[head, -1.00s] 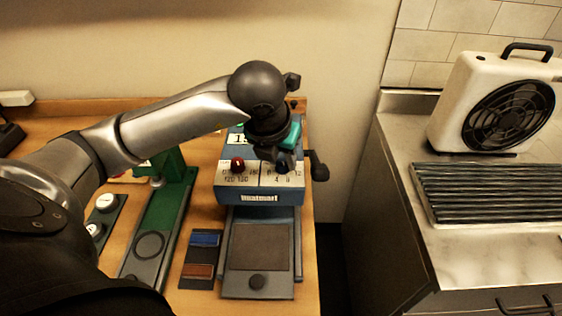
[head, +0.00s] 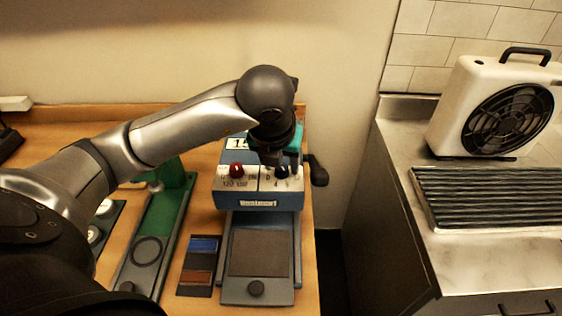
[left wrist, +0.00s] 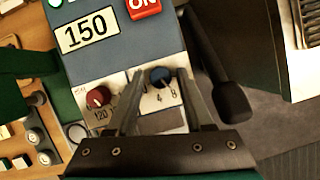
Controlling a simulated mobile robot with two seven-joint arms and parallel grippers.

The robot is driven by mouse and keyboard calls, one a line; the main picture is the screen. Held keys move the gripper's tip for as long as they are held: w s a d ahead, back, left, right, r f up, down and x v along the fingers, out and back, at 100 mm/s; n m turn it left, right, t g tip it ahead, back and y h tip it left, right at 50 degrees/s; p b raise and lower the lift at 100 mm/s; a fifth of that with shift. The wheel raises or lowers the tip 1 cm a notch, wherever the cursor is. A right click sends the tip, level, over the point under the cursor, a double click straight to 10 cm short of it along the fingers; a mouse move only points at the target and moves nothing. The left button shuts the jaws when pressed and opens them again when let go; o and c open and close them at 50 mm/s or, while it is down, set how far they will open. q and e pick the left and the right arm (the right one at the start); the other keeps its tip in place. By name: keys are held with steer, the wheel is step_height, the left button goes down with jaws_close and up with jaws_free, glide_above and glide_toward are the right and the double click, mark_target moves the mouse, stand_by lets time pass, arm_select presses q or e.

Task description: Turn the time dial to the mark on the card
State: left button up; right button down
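The blue heat press (head: 258,200) stands on the wooden table, with a red dial (head: 236,170) and a dark blue dial (head: 282,172) on its sloped front panel. The blue dial, with 4 and 8 around it, shows in the left wrist view (left wrist: 160,77). My left gripper (left wrist: 158,75) is open, its two fingers on either side of the blue dial; I cannot tell whether they touch it. The red dial (left wrist: 98,97) is just left of the fingers. A display (left wrist: 86,30) reads 150. I cannot make out a card with a mark. My right gripper is not in view.
A black side lever (head: 318,172) sticks out right of the press. A green press (head: 165,215) and a dark tray with blue and brown pieces (head: 200,262) stand to the left. A metal counter with a fan heater (head: 490,105) is at the right.

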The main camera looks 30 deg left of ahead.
arm_select(q)
steer(key=shift+o, duration=0.9)
steer(key=p+v, duration=0.4)
steer(key=v, duration=1.1)
steer(key=shift+s, duration=0.1)
